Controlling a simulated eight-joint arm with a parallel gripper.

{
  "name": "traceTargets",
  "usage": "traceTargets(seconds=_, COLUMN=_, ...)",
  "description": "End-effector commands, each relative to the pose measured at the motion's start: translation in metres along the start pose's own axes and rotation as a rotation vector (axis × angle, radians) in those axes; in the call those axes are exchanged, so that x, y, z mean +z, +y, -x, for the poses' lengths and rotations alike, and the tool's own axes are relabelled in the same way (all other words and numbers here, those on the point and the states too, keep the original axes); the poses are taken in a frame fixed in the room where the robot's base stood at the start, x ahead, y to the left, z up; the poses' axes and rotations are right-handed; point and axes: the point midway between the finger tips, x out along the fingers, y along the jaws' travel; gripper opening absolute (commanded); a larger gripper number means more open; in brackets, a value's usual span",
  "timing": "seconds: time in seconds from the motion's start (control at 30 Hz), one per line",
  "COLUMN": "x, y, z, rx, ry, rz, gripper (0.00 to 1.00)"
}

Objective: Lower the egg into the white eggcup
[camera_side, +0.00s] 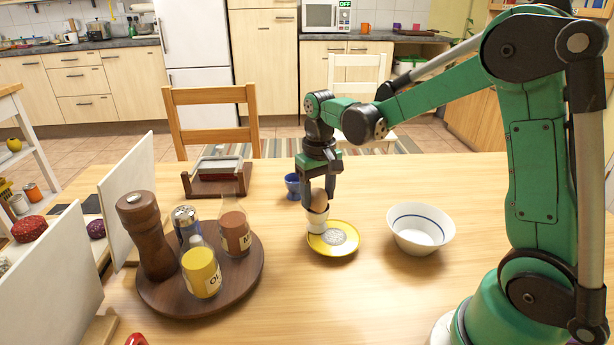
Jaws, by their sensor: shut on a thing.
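My gripper (320,200) points straight down over the table and is shut on a brown egg (319,198). The white eggcup (317,221) is directly below, and the egg's lower end is at or just inside the cup's rim. I cannot tell whether the egg rests on the cup. The fingers hide part of the egg. The cup stands at the upper left edge of a yellow saucer (325,247); I cannot tell if it is on the saucer or behind it.
A blue eggcup (293,183) stands close behind and left. A white bowl (419,247) with a blue line is to the right. A round wooden tray (247,284) with a pepper mill (147,236) and bottles is to the left.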

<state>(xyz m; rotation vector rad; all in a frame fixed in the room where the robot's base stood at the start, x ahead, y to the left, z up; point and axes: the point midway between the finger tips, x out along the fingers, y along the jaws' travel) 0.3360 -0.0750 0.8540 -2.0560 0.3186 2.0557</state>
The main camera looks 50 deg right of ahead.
Motion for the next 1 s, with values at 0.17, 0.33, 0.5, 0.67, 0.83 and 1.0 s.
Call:
traceTargets(seconds=0.17, x=0.0, y=0.0, z=0.0, rx=0.0, ry=0.0, rz=0.0, gripper=0.76)
traceTargets(seconds=0.33, x=0.0, y=0.0, z=0.0, rx=0.0, ry=0.0, rz=0.0, gripper=0.9)
traceTargets(seconds=0.5, x=0.0, y=0.0, z=0.001, rx=0.0, ry=0.0, rz=0.0, gripper=0.9)
traceTargets(seconds=0.67, x=0.0, y=0.0, z=0.012, rx=0.0, ry=0.0, rz=0.0, gripper=0.9)
traceTargets(seconds=0.83, x=0.0, y=0.0, z=0.035, rx=0.0, ry=0.0, rz=0.0, gripper=0.9)
traceTargets(seconds=1.0, x=0.0, y=0.0, z=0.052, rx=0.0, ry=0.001, rz=0.001, gripper=0.9)
